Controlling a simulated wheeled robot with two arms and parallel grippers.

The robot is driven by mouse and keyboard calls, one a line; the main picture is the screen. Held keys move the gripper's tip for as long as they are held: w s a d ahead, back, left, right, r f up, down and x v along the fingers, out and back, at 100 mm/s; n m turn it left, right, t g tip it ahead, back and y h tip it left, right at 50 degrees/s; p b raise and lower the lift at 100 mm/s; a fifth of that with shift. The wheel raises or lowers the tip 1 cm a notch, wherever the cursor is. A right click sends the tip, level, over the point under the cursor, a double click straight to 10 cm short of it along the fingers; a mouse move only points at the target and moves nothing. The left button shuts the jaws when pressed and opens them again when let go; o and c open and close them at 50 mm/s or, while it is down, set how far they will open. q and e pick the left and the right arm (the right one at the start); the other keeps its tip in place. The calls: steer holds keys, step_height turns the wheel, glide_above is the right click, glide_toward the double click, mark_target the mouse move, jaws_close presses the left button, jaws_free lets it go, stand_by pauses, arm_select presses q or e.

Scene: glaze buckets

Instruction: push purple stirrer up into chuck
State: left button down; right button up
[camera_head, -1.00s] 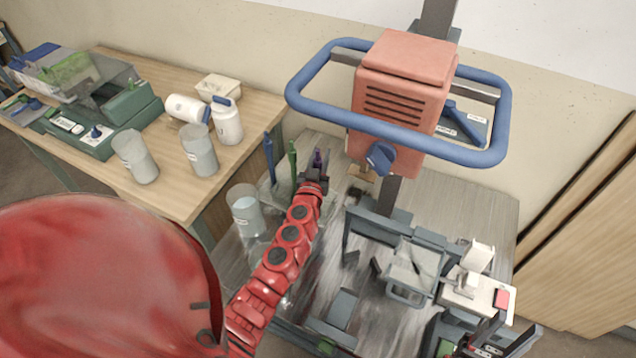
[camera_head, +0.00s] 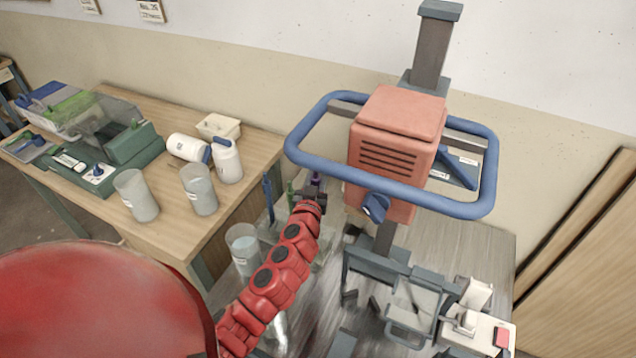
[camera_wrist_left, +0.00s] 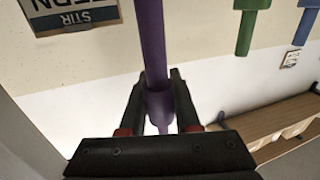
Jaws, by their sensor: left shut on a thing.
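The purple stirrer (camera_head: 316,180) is held by my left gripper (camera_head: 314,198), left of the mixer's red motor head (camera_head: 396,150). In the left wrist view the purple shaft (camera_wrist_left: 150,42) runs between the two dark fingers of the left gripper (camera_wrist_left: 160,95), which are shut on it. The stirrer's lower end is hidden by the gripper and arm in the head view. The chuck under the motor head cannot be made out; a blue knob (camera_head: 376,207) is on the head's front. My right gripper is not in view.
A blue ring guard (camera_head: 390,202) surrounds the motor head, close to the stirrer. Blue (camera_head: 267,195) and green (camera_head: 290,194) stirrers stand left of the gripper. A clear beaker (camera_head: 243,245) is beside my arm. A clamp frame (camera_head: 375,262) stands below the head.

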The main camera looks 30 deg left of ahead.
arm_select(q)
step_height(320, 180, up, 2)
steer(key=shift+r+p, duration=0.1)
steer(key=shift+p, duration=0.25)
step_height(320, 180, up, 8)
steer(key=p, duration=0.5)
steer(key=shift+p, duration=0.4)
steer(key=shift+d+f, duration=0.1)
steer(key=shift+f, duration=0.15)
